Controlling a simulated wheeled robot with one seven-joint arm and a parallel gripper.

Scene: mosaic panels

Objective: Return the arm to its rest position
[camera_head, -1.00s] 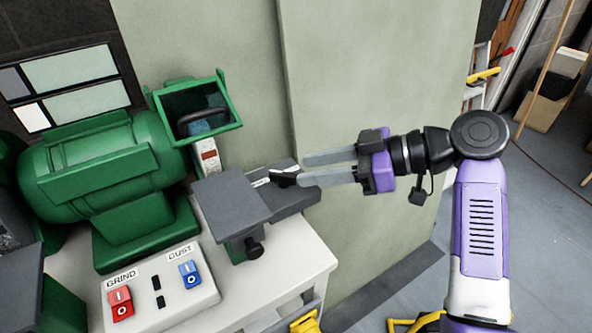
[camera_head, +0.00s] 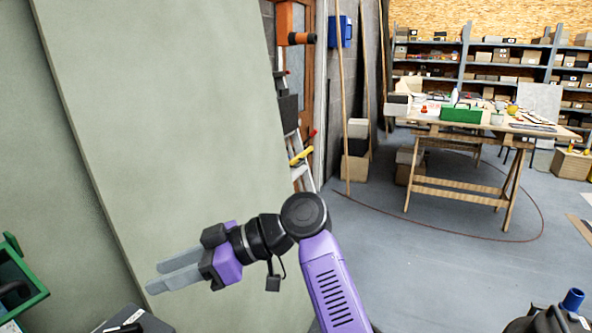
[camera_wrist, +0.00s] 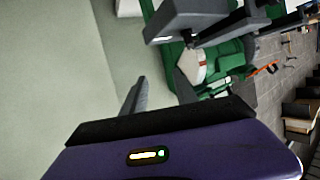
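My gripper (camera_head: 172,272) is at the lower left of the head view, in front of the pale green panel. Its two grey fingers point left and stand apart with nothing between them. It also shows in the wrist view (camera_wrist: 162,92), again with a gap between the fingers. My arm is bent, with its purple link running down to the bottom edge.
The pale green panel (camera_head: 150,130) stands close behind my gripper. A stepladder (camera_head: 301,165) leans beyond its right edge. A wooden workbench (camera_head: 465,133) and loaded shelves (camera_head: 480,65) stand farther back. Grey floor (camera_head: 430,265) is open at the right.

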